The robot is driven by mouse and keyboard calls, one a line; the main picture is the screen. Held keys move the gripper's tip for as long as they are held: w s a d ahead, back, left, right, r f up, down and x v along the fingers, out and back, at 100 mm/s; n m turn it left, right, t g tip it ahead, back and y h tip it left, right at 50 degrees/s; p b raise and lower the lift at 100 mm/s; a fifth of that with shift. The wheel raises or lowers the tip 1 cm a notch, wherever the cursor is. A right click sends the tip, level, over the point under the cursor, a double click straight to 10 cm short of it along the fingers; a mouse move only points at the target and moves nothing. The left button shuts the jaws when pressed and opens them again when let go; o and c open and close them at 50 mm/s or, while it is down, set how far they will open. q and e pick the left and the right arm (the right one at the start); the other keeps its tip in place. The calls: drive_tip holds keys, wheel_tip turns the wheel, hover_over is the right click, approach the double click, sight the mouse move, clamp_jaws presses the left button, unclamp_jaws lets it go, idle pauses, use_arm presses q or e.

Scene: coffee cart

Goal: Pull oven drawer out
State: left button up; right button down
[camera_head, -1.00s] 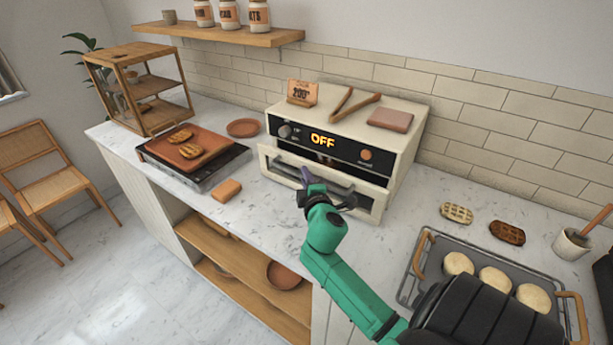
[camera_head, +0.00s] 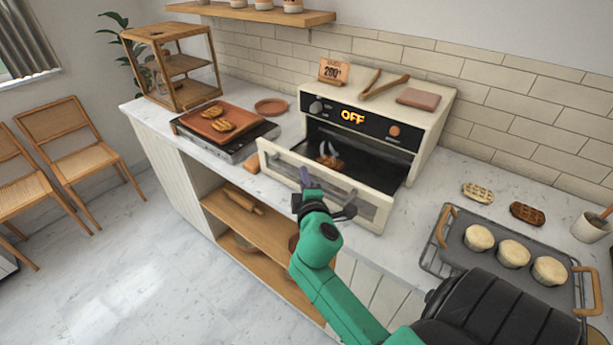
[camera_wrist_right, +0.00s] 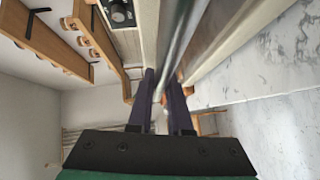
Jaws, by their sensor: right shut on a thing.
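The cream oven (camera_head: 425,118) stands on the counter, and its display reads OFF. Its drawer (camera_head: 370,208) is pulled well out at the front, with a glass panel in its face. A dark interior and a browned item (camera_head: 330,163) show behind the drawer front. My right gripper (camera_head: 307,183) is at the drawer's front, shut on its handle bar. In the right wrist view, the handle (camera_wrist_right: 163,88) runs between the two purple fingers. The left gripper is not in view.
A grill board with waffles (camera_head: 215,123) sits left of the oven. A tray (camera_head: 437,262) with several pale buns lies at the right, near two waffles (camera_head: 478,192). Open shelves (camera_head: 245,224) are below the counter.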

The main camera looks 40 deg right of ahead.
drive_tip(key=c, duration=0.8)
unclamp_jaws()
drive_tip(key=shift+c, duration=0.2)
drive_tip(key=b+v, duration=0.3)
drive_tip(key=v, duration=1.1)
drive_tip(key=shift+s, duration=0.35)
drive_tip(key=shift+a+f, duration=0.1)
